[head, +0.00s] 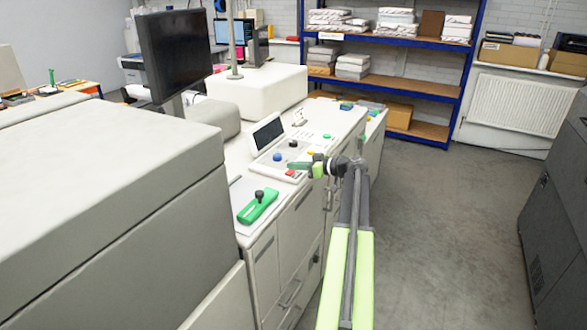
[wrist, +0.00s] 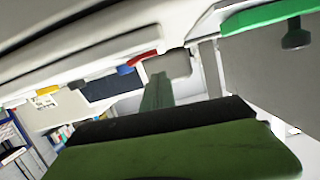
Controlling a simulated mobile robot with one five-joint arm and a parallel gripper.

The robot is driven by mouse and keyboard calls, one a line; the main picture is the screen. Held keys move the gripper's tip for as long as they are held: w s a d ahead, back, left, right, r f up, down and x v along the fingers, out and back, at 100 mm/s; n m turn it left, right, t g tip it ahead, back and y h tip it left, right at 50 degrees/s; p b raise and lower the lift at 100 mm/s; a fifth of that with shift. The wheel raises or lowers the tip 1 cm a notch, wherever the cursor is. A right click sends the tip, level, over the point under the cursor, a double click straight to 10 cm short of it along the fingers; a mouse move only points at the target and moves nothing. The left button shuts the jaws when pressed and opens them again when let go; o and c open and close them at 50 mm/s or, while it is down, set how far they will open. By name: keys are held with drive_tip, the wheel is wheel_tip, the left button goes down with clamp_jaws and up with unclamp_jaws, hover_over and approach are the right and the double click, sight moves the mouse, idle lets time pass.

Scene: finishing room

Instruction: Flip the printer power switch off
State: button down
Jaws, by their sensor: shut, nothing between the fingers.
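I cannot tell for sure which is the power switch. My gripper (head: 296,166) is shut and empty, its green fingers pointing left over the panel's near edge, close to the red part. In the wrist view the shut fingers (wrist: 157,92) reach toward the panel, with the red part (wrist: 141,60) and blue knob (wrist: 124,69) just left of the tip. Contact cannot be made out.
A green handle with a black knob (head: 258,206) lies on the nearer counter, and shows at upper right in the wrist view (wrist: 266,14). A large pale cabinet (head: 110,190) stands at left, a monitor (head: 177,50) behind it. Grey floor (head: 435,220) is clear at right.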

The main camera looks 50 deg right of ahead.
drive_tip(key=r+p, duration=0.1)
drive_tip(key=r, duration=0.1)
drive_tip(key=r+p, duration=0.1)
drive_tip(key=shift+s+a+r, duration=0.1)
drive_tip(key=shift+a+r, duration=0.1)
drive_tip(key=shift+r, duration=0.15)
drive_tip(key=f+v, duration=0.2)
drive_tip(key=v, duration=0.7)
drive_tip(key=shift+s+r+p, duration=0.3)
drive_tip(key=shift+s+p, duration=0.05)
drive_tip(key=shift+s, duration=0.2)
drive_tip(key=shift+d, duration=0.1)
